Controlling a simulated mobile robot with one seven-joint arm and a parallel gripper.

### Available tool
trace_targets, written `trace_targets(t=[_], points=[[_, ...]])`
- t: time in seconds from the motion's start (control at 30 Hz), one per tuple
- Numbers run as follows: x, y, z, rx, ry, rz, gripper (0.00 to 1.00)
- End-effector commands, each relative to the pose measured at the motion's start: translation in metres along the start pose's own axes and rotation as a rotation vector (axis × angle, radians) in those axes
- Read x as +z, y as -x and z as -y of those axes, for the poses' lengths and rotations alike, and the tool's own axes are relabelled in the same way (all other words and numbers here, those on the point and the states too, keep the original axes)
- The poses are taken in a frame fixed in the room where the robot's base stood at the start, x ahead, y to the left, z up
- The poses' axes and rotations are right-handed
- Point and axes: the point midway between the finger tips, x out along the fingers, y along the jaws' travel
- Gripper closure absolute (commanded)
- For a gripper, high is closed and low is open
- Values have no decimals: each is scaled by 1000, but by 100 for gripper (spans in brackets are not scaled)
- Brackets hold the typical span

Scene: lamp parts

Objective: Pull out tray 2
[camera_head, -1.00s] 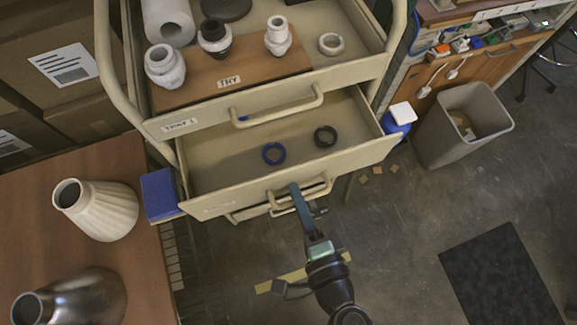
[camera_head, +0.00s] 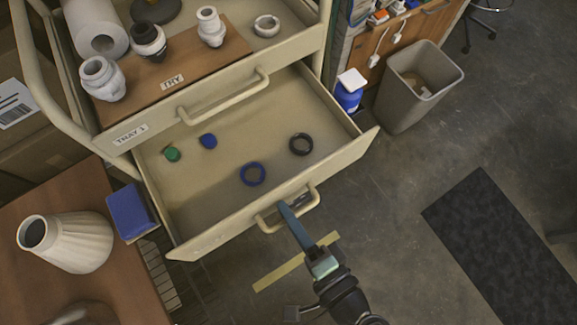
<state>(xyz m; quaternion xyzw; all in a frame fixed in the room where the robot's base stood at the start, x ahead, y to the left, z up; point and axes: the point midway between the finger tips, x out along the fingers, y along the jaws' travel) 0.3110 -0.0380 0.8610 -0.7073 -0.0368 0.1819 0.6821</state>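Tray 2 (camera_head: 215,237) is the lower cream drawer of the cart, and it stands pulled well out below tray 1 (camera_head: 240,85). Inside it lie a blue ring (camera_head: 253,174), a black ring (camera_head: 301,144), a small blue piece (camera_head: 208,141) and a small green piece (camera_head: 172,154). My gripper (camera_head: 287,211) is at the handle (camera_head: 310,200) on tray 2's front. Its fingers overlap the handle bar in the head view. The fingertips are small and partly merged with the handle, so their grip is hard to make out.
Tray 1 holds white and black lamp parts on a wooden board. A grey bin (camera_head: 417,88) stands at right. The floor in front is open.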

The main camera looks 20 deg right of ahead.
Motion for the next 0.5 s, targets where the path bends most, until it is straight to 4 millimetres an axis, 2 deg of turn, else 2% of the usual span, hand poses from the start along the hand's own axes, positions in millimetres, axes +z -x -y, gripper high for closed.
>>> trace_targets(t=[0.33,0.5], points=[[0,2,0,0,0,1,73],[0,21,-2,3,-2,-1,73]])
